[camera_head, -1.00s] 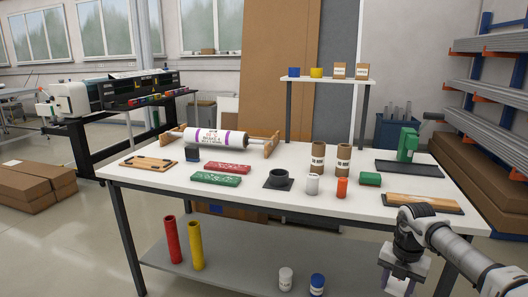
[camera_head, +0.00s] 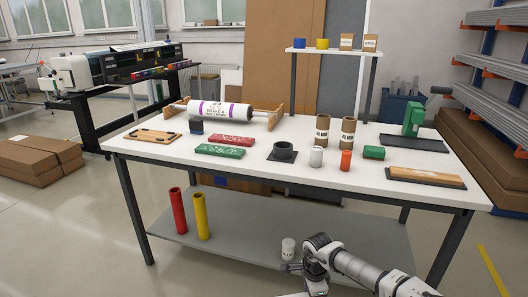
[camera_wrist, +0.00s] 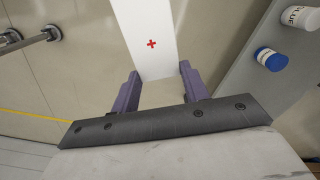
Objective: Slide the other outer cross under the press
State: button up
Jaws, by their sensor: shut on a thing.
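In the wrist view my gripper (camera_wrist: 159,73) is shut on a white strip (camera_wrist: 145,20), one finger along each side. The strip runs away from the jaws and bears one small red cross (camera_wrist: 151,44). In the head view the end of my arm (camera_head: 290,268) is low in front of the table; the jaws and strip do not show clearly there. A green upright device (camera_head: 412,118), which looks like the press, stands on a dark plate (camera_head: 414,144) at the table's right back, well away from my gripper.
The white table (camera_head: 320,176) holds a wooden board (camera_head: 425,175), two cardboard tubes (camera_head: 347,133), a black ring holder (camera_head: 283,151) and a roll on a stand (camera_head: 218,111). The lower shelf (camera_head: 235,240) holds red and yellow tubes and a glue jar (camera_wrist: 298,18). A blue-lidded jar (camera_wrist: 270,59) stands near it.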

jog(key=s+a+f+n, duration=0.2)
jog(key=a+f+n, duration=0.2)
jog(key=a+n, duration=0.3)
jog(key=s+a+f+n, duration=0.2)
jog(key=a+f+n, duration=0.3)
jog(key=a+n, duration=0.2)
jog(key=shift+a+n, duration=0.15)
jog(key=shift+n, duration=0.95)
jog(key=o, duration=1.2)
jog(key=shift+r, duration=0.1)
jog(key=shift+r, duration=0.1)
notch_tip(320, 180, up, 14)
jog(key=shift+f+b, duration=0.2)
jog(key=shift+b, duration=0.5)
